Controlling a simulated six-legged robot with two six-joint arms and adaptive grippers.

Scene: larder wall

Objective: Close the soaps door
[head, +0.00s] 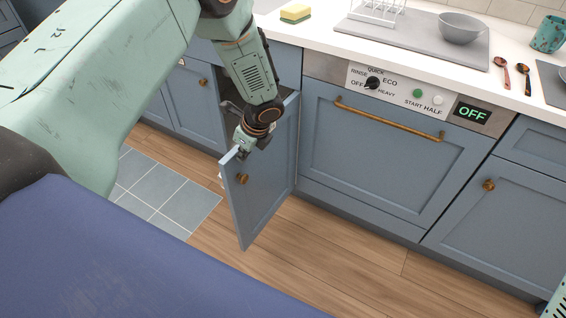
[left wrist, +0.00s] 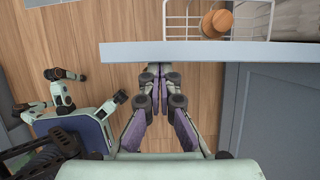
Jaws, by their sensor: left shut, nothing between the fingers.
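A blue-grey cabinet door (head: 262,185) with a round brass knob stands swung open, out from the counter front, left of the dishwasher. I see no label that marks it as the soaps door. My left gripper (head: 242,153) is at the upper part of the door near its free edge. In the left wrist view the door's top edge (left wrist: 215,54) runs across the picture, and my left gripper's fingertips (left wrist: 160,72) are together, empty, close to the door's outer side. Whether they touch it I cannot tell. My right gripper is not in view.
A dishwasher front (head: 375,150) with a brass bar handle is right of the door. Tiles (head: 165,195) and open wooden floor (head: 330,240) lie in front.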

